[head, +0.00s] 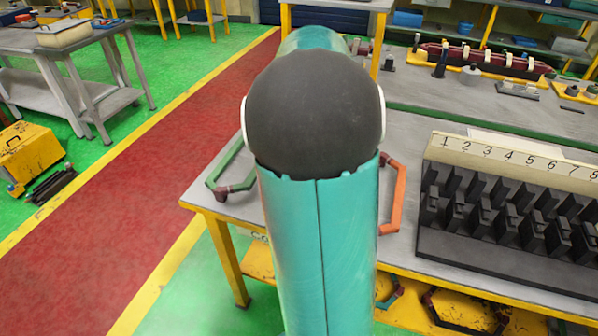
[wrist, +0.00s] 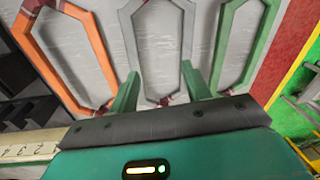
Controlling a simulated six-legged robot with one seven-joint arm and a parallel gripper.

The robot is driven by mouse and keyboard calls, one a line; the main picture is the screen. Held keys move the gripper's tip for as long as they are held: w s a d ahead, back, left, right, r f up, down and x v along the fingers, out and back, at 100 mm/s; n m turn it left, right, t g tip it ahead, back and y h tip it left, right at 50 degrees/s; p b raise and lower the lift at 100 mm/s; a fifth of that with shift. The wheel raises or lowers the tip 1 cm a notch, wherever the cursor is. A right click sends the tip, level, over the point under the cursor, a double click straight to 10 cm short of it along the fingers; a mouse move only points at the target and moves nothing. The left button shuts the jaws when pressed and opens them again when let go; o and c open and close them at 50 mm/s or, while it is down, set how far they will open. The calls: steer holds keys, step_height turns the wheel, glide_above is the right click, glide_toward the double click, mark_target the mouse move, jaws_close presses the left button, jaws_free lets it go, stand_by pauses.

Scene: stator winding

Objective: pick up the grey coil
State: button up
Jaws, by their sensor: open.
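The grey coil (wrist: 133,48) is a long six-sided loop lying flat on the table top, in the middle of the wrist view. My gripper (wrist: 160,72) is open, with its two green fingers spread near the coil's closer end, one toward each long side. Nothing is held between the fingers. I cannot tell how high they are above the coil. In the head view my arm hides the grey coil and the gripper.
An orange coil (wrist: 97,45) lies left of the grey one and a green coil (wrist: 221,45) lies right of it. In the head view, a numbered rack (head: 470,240) of black slotted blocks stands on the table to the right. A red walkway (head: 110,200) runs left of the table.

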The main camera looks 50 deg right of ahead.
steer(key=s+d+f+m+g, duration=0.1)
steer(key=s+d+f+m, duration=0.1)
steer(key=d, duration=0.5)
step_height(320, 180, down, 9)
steer(key=shift+d+f, duration=0.1)
steer(key=shift+f, duration=0.05)
steer(key=f, duration=0.5)
steer(key=shift+d, duration=0.25)
steer(key=shift+w, duration=0.1)
jaws_close()
